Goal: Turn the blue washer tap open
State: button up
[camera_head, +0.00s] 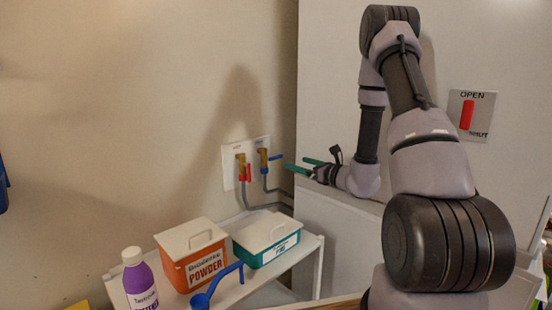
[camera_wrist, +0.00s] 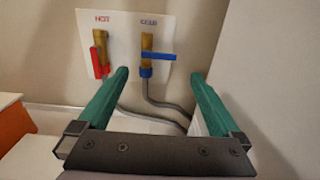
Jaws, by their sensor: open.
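The blue tap handle (camera_head: 276,157) is on the right-hand brass valve of a white wall plate (camera_head: 229,165). In the wrist view the blue handle (camera_wrist: 160,55) lies crosswise, pointing right from the brass body (camera_wrist: 147,42), under a label that seems to read COLD. My gripper (camera_head: 297,164) is open and empty, to the right of the tap. In the wrist view the green fingers of my gripper (camera_wrist: 158,75) are spread apart below the handle, with the handle in line with the gap between them. No contact with the handle shows.
A red handle (camera_wrist: 97,62) hangs downward on the HOT valve at left. Grey hoses (camera_wrist: 165,106) run from the valves. A shelf below holds an orange powder box (camera_head: 192,260), a teal box (camera_head: 266,240), a blue scoop (camera_head: 215,287) and a purple bottle (camera_head: 140,283). A white panel stands at right.

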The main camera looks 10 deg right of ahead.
aim_at(277, 157)
jog(key=x, duration=1)
jog(key=shift+w+a, duration=0.2)
jog(key=shift+a, duration=0.05)
jog(key=c, duration=1.1)
